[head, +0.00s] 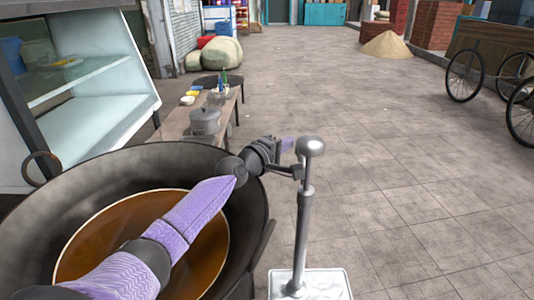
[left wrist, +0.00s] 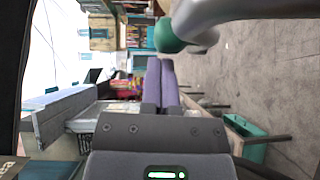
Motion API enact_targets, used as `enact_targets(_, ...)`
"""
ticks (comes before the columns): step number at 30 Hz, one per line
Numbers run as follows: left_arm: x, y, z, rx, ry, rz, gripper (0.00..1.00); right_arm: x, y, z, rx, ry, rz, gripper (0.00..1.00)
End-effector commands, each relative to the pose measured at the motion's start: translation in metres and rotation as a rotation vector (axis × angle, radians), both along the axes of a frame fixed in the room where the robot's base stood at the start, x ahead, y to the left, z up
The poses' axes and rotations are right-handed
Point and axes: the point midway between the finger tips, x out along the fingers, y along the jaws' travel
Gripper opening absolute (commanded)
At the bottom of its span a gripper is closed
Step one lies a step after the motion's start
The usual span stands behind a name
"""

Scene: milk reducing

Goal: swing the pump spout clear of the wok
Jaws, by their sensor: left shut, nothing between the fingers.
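The wok (head: 240,205) is large and dark and holds a brown liquid (head: 110,240). The pump (head: 304,215) is a grey upright post with a rounded top, just right of the wok. A short dark spout-like piece (head: 285,170) runs left from the post toward the wok rim, partly hidden by my arm. My left arm reaches across the wok. My left gripper (head: 289,144) is beside the pump top, its purple fingers together and empty. In the left wrist view the shut fingers (left wrist: 160,85) show below a grey pipe (left wrist: 245,10) with a greenish rounded end. My right gripper is not in view.
A low bench (head: 222,110) with a lidded pot (head: 204,122) and bottles stands behind the wok. A glass cabinet (head: 90,90) is at the left. A wheeled cart (head: 465,75) stands at the far right. The tiled floor right of the pump is clear.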

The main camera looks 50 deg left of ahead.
Motion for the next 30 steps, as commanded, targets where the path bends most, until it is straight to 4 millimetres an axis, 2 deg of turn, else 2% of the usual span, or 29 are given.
enact_targets(11,-0.004,0.000,0.001,0.001,0.000,0.000,0.00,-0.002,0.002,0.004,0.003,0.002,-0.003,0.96)
enact_targets(14,-0.016,0.000,0.006,0.002,-0.001,0.000,0.00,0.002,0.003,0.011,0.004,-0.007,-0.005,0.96)
enact_targets(18,-0.045,-0.001,0.009,0.003,0.000,0.000,0.00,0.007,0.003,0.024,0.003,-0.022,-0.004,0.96)
enact_targets(24,-0.077,0.000,0.009,0.000,0.003,0.002,0.00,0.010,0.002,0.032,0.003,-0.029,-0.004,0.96)
enact_targets(30,-0.087,-0.001,0.009,0.000,0.002,0.002,0.00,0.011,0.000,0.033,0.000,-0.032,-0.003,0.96)
